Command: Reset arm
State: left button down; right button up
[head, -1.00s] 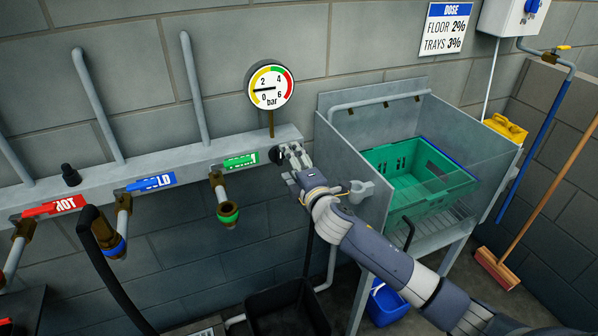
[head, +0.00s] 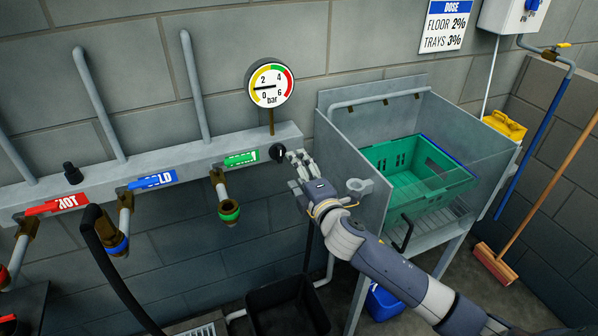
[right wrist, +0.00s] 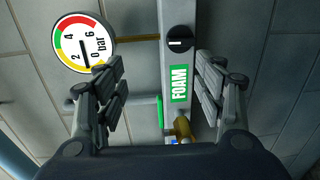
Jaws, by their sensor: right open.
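My right gripper (head: 293,170) is open and empty. It is just to the right of the black round knob (head: 277,153) at the right end of the grey pipe rail, and apart from it. The green FOAM label (right wrist: 179,84) sits beside the knob on the rail. My left gripper is not in view.
A pressure gauge (head: 270,85) stands above the rail. A steel sink (head: 345,165) with a green crate (head: 440,181) is right of my gripper, close to my forearm. Red HOT (head: 66,203) and blue COLD (head: 158,180) labels are on the left. A black bin (head: 262,300) stands below.

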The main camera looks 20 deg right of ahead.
dwell(0.4)
jog(key=s+d+f+m+g, duration=0.25)
jog(key=s+f, duration=0.25)
jog(key=f, duration=0.8)
jog(key=s+d+f+m+g+h, duration=0.1)
jog(key=s+f+m+g, duration=0.25)
jog(key=f, duration=0.85)
jog(key=s+d+f+m+g, duration=0.15)
jog(key=s+f, duration=0.35)
jog(key=f, duration=0.8)
jog(key=s+a+f+m+g, duration=0.1)
jog(key=s+f+m+g, duration=0.1)
jog(key=s+f, duration=0.7)
jog(key=s+f+m+g, duration=0.3)
jog(key=s+f, duration=0.4)
jog(key=s, duration=0.4)
jog(key=s+a+f+m+g, duration=0.1)
jog(key=s+f, duration=0.2)
jog(key=s, duration=0.8)
jog(key=s+a+f+m+g, duration=0.2)
jog(key=s+f, duration=0.1)
jog(key=s, duration=0.9)
jog(key=shift+a+f, duration=0.3)
jog(key=shift+m+g, duration=0.25)
